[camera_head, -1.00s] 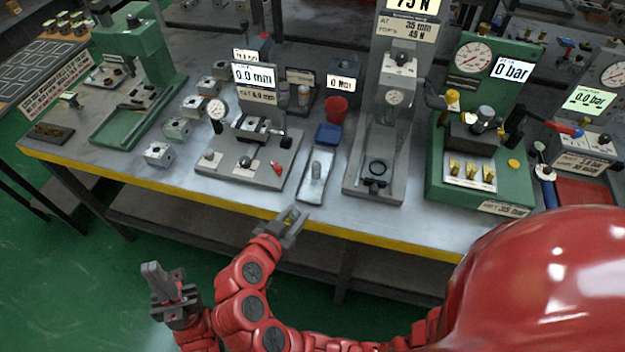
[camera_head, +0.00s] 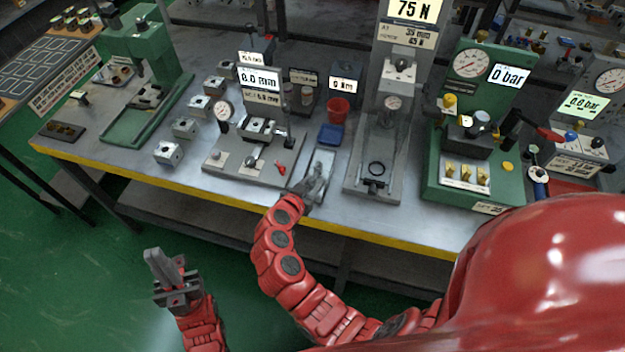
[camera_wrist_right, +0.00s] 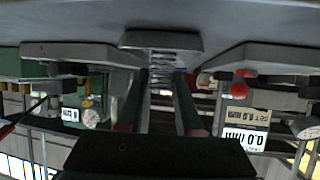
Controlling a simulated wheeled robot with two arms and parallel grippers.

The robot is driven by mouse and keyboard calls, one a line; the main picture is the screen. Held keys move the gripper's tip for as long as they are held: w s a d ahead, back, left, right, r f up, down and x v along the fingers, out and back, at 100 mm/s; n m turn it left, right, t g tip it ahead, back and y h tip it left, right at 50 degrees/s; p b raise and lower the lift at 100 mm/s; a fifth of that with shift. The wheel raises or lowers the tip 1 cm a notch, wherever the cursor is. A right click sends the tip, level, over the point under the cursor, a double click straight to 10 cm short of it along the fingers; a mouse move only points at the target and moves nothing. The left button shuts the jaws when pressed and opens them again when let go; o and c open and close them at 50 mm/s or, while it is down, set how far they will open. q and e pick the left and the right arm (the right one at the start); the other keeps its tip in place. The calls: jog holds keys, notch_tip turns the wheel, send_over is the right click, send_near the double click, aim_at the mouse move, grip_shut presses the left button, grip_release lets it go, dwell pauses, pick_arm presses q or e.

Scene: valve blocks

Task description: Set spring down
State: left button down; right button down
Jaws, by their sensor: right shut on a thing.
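The spring (camera_wrist_right: 162,66) is a short metal coil between the two dark fingers of my right gripper (camera_wrist_right: 160,76) in the right wrist view. The gripper is shut on it. One end of the spring meets the small pale metal tray (camera_wrist_right: 148,41), and I cannot tell whether it rests on it or hangs just clear.
A grey gauge fixture (camera_head: 250,160) stands left of the right gripper, and a tall force tester (camera_head: 376,180) stands close to its right. A blue tray (camera_head: 331,135) and red cup (camera_head: 337,110) lie behind. The yellow table edge (camera_head: 362,236) runs in front.

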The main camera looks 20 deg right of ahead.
jog(key=shift+f+b, duration=0.2)
jog(key=shift+b, duration=0.1)
jog(key=c, duration=0.6)
grip_release()
jog(key=shift+r, duration=0.1)
jog(key=shift+o, duration=0.2)
